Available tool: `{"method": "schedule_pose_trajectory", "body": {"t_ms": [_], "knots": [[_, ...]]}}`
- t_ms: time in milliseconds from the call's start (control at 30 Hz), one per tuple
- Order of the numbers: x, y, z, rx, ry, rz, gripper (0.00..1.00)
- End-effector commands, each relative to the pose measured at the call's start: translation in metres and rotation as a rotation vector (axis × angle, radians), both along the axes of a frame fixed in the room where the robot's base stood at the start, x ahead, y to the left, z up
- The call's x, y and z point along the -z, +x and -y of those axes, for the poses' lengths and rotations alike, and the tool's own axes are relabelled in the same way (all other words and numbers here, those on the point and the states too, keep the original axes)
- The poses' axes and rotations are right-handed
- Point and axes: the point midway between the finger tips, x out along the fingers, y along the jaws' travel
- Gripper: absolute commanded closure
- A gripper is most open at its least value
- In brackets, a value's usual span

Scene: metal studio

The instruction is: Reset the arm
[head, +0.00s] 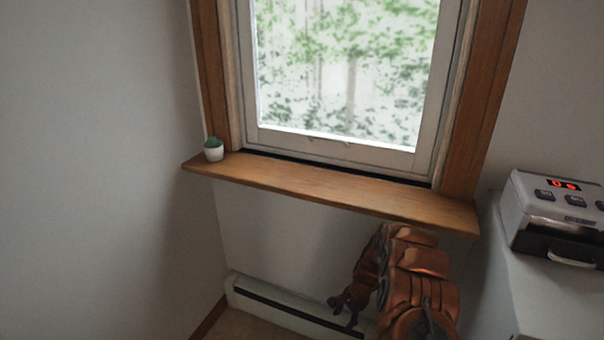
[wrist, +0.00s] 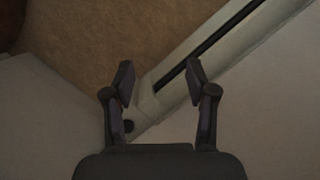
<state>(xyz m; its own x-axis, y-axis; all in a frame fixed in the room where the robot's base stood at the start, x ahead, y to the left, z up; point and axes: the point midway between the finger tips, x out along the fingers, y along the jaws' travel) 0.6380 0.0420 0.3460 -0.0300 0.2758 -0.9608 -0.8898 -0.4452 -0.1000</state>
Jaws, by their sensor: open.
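My orange arm (head: 418,275) shows in the head view, folded below the right part of the window sill. My gripper (head: 345,310) is at its lower left, in front of the baseboard heater. In the wrist view my gripper (wrist: 160,75) is open, its two fingers apart with nothing between them. The heater and the brown floor lie beyond the fingers.
A wooden window sill (head: 330,192) is just above my arm, with a small potted plant (head: 214,150) at its left end. A baseboard heater (head: 285,308) runs along the wall below. A toaster-like appliance (head: 545,200) stands on a white cabinet (head: 540,295) at the right.

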Motion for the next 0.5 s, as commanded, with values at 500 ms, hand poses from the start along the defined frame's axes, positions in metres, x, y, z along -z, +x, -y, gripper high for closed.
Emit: {"method": "schedule_pose_trajectory", "body": {"t_ms": [500], "knots": [[-0.133, -0.087, -0.184, -0.240, 0.313, -0.026, 0.43]]}}
